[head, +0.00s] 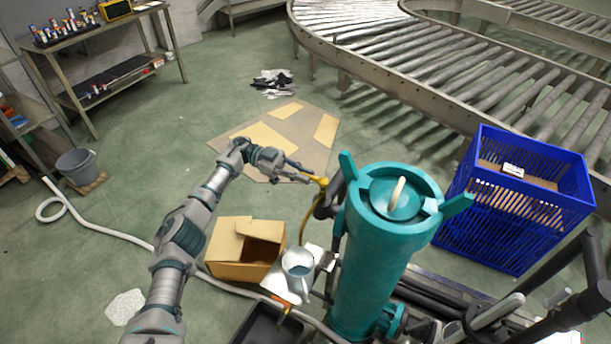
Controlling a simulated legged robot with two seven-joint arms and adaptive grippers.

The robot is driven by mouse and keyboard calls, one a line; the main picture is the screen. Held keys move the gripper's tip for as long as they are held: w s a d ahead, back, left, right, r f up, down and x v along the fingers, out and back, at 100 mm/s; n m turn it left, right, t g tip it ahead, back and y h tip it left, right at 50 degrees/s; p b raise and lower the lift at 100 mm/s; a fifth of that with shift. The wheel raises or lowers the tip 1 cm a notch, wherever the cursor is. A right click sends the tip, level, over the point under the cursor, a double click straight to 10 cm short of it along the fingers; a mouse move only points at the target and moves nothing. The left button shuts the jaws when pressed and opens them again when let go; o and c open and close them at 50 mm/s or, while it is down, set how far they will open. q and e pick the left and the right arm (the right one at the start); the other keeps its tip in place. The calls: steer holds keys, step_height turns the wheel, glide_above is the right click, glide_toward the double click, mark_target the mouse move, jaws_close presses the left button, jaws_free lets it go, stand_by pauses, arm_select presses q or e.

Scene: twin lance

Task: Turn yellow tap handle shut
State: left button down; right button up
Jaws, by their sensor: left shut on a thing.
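The yellow tap handle (321,182) sticks out to the left of a tall teal cylinder (372,245), beside a dark pipe fitting. My left arm reaches up from the bottom left. My left gripper (302,178) is shut on the yellow handle at its left end; the fingers are small in view and partly hide the handle. A thin yellow curved piece (304,228) runs down from the handle area. Below it a metal jug (298,264) stands on a pale plate. I cannot make out my right gripper.
An open cardboard box (232,269) stands left of the jug, and a black tray (262,328) lies in front. A blue crate (490,215) stands right of the cylinder. A white hose (118,236) crosses the floor. Flat cardboard (225,145) lies beyond my gripper; a roller conveyor (425,62) is behind.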

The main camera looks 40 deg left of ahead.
arm_select(q)
steer(key=shift+f, duration=0.15)
steer(key=c, duration=1.4)
jaws_free()
steer(key=shift+o, duration=1.1)
steer(key=shift+w, duration=0.15)
